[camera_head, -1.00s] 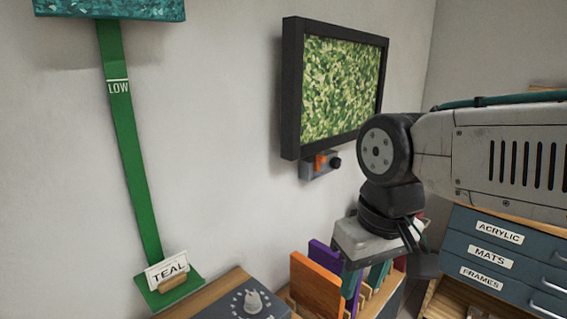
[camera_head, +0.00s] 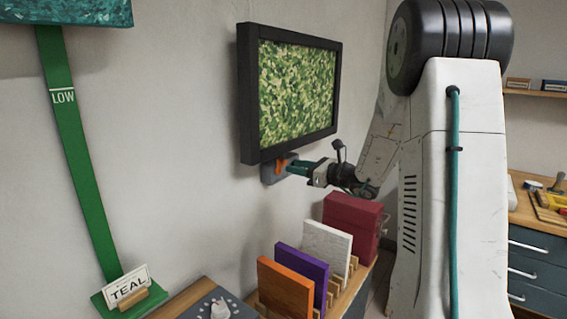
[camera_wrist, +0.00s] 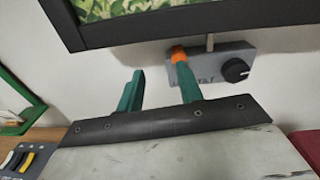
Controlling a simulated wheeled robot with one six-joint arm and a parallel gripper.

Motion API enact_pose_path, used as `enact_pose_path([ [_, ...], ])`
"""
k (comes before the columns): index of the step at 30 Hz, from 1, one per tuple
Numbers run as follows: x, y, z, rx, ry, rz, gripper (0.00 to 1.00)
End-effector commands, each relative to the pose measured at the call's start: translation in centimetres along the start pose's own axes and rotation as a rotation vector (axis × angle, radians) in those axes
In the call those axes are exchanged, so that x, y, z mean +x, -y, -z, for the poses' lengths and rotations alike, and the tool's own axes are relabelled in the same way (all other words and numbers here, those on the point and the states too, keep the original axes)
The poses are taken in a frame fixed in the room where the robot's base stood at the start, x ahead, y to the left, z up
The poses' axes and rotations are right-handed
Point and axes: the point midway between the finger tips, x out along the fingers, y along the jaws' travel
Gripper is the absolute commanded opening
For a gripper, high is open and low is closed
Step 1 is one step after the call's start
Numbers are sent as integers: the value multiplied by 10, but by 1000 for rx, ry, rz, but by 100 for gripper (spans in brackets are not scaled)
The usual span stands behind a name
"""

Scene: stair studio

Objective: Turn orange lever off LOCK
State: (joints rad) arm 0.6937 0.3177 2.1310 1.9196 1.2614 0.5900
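The orange lever (camera_wrist: 179,56) sits on a small grey wall box (camera_wrist: 214,66) under the framed green picture. The box also carries a black knob (camera_wrist: 236,70) and partly hidden lettering; I cannot read LOCK. My gripper (camera_wrist: 159,74) has two teal fingers spread apart. In the wrist view the right finger overlaps the lever's lower part, and the left finger stands clear to its left; I cannot tell whether they touch. In the head view my gripper (camera_head: 291,168) reaches left to the lever (camera_head: 282,164), its fingertips right at the box.
The dark frame (camera_head: 246,95) hangs just above the box. Below, a rack holds orange (camera_head: 286,288), purple (camera_head: 306,272) and white (camera_head: 328,247) panels beside a red case (camera_head: 352,222). A green strap (camera_head: 80,160) and TEAL sign (camera_head: 128,287) are at left.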

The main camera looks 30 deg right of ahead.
Motion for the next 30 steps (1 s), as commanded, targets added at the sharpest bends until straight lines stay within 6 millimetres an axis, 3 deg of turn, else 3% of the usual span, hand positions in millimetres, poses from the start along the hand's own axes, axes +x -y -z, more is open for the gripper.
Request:
enact_pose_path([
  [1,-3,13,5,29,10,34,36],
  [5,0,25,8,57,25,70,36],
  [18,64,28,7,55,25,67,36],
  [30,72,29,6,55,25,68,33],
])
